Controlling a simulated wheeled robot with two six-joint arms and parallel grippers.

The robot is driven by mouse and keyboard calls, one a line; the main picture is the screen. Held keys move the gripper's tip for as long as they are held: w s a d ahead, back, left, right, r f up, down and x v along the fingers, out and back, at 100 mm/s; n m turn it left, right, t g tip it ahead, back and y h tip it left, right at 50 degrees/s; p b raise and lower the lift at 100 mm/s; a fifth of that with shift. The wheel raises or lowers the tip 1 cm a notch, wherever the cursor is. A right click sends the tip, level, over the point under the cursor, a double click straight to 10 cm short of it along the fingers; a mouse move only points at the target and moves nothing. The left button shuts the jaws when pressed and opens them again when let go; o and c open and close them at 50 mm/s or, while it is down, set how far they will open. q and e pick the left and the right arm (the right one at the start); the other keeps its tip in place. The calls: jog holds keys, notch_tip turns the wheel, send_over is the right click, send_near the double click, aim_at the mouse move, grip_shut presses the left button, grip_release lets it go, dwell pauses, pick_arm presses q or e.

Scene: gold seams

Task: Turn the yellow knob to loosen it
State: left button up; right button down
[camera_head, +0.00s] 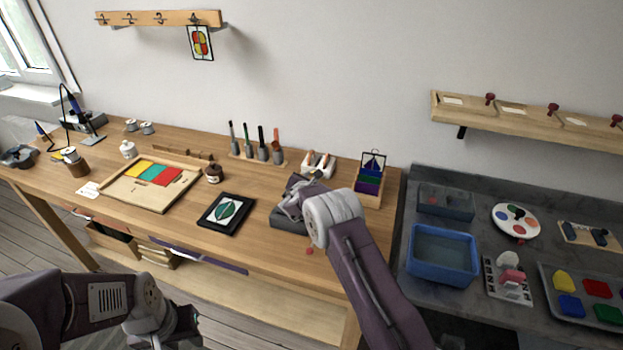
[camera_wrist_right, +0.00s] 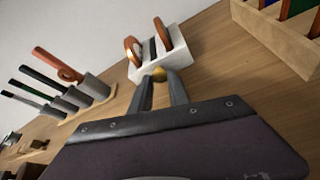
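A wooden rack of coloured panels (camera_head: 370,185) stands close right of the holder. A row of upright tools (camera_head: 258,150) stands to its left. A framed leaf picture (camera_head: 227,213) and a tray with coloured panes (camera_head: 137,197) lie further left. A blue bin (camera_head: 442,254) is on the grey table.

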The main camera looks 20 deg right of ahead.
jog(key=shift+r, duration=0.1)
jog(key=shift+a+r+n+p, duration=0.1)
jog(key=shift+n+p, duration=0.2)
jog(key=shift+p, duration=0.35)
jog(key=shift+n+g+h+p, duration=0.5)
jog(key=shift+n, duration=0.2)
jog(key=shift+w+a+f+n+h, duration=0.1)
jog(key=shift+f+n+h, duration=0.1)
jog(key=shift+n+h, duration=0.25)
jog(key=shift+n+g+h+b, duration=0.4)
jog(key=shift+n+b, duration=0.15)
jog(key=shift+n, duration=0.2)
jog(key=c, duration=1.5)
grip_release()
jog(key=shift+c, duration=0.2)
jog(key=shift+a+r, duration=0.1)
